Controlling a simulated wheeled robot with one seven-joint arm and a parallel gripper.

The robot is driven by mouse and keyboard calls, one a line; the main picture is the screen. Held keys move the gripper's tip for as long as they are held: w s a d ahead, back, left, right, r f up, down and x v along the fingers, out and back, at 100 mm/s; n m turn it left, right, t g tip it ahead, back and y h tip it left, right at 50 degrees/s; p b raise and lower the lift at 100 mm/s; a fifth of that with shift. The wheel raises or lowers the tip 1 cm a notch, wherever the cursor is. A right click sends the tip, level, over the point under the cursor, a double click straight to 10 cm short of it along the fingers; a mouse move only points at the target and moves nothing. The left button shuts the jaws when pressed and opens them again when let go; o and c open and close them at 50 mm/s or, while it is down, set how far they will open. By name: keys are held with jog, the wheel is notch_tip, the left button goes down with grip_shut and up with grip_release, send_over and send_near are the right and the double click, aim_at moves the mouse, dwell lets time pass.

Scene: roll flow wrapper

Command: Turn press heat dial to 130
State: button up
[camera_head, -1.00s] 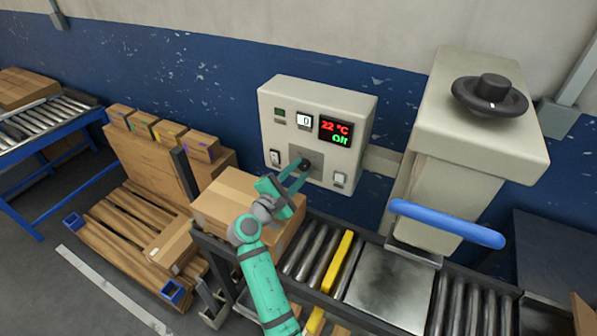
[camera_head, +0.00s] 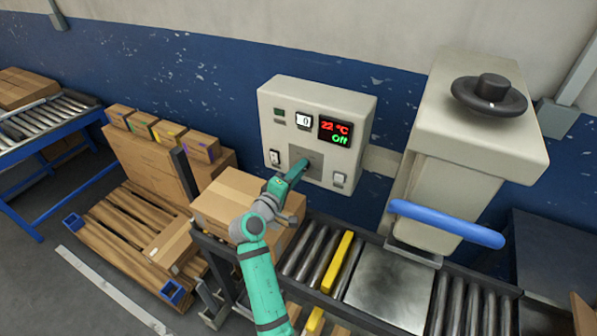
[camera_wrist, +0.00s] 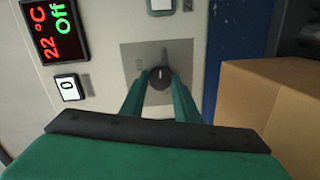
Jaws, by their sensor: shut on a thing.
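The heat dial (camera_wrist: 159,82) is a small black knob with a white pointer mark, on a grey plate (camera_wrist: 130,62) of the control box. In the wrist view the mark points toward the top of the picture. My gripper (camera_wrist: 160,85) has one green finger on each side of the knob and is shut on it. In the head view my gripper (camera_head: 297,170) reaches the plate and hides the knob. The display (camera_head: 335,131) reads 22 °C in red and Off in green; it also shows sideways in the wrist view (camera_wrist: 55,30).
The control box (camera_head: 310,95) also bears a small 0 counter (camera_head: 304,121) and rocker switches (camera_head: 339,180). A cardboard box (camera_head: 225,197) sits close below my gripper. The press (camera_head: 455,140) with a blue handle (camera_head: 445,223) stands right, above the roller conveyor (camera_head: 305,255).

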jog(key=shift+d+m, duration=0.1)
jog(key=shift+m, duration=1)
jog(key=o, duration=1)
jog(key=shift+o, duration=0.2)
jog(key=v, duration=1.1)
jog(key=shift+d, duration=0.1)
